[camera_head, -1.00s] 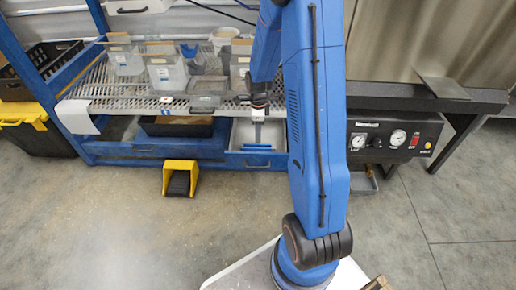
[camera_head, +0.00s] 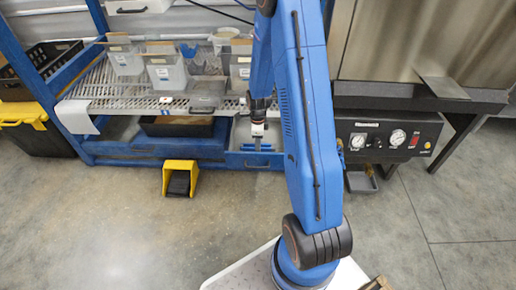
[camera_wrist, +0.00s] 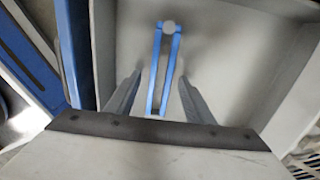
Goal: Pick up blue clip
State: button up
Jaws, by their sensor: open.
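The blue clip (camera_wrist: 155,68) lies in a grey-white drawer (camera_wrist: 222,40). It has two long narrow arms, joined near a round pale disc at the far end in the wrist view. My gripper (camera_wrist: 160,80) is open, with one grey finger on each side of the clip and a gap on both sides. The gripper also shows in the head view (camera_head: 258,143), low in the drawer with the blue front (camera_head: 253,162). The clip is mostly hidden by my gripper in the head view.
The drawer's walls stand close around my gripper. A mesh shelf (camera_head: 135,104) with clear bins (camera_head: 167,73) is above and to the left. A black control box with gauges (camera_head: 385,136) is on the right. A yellow pedal (camera_head: 180,178) stands on open floor.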

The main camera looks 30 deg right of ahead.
jog(key=c, duration=1.1)
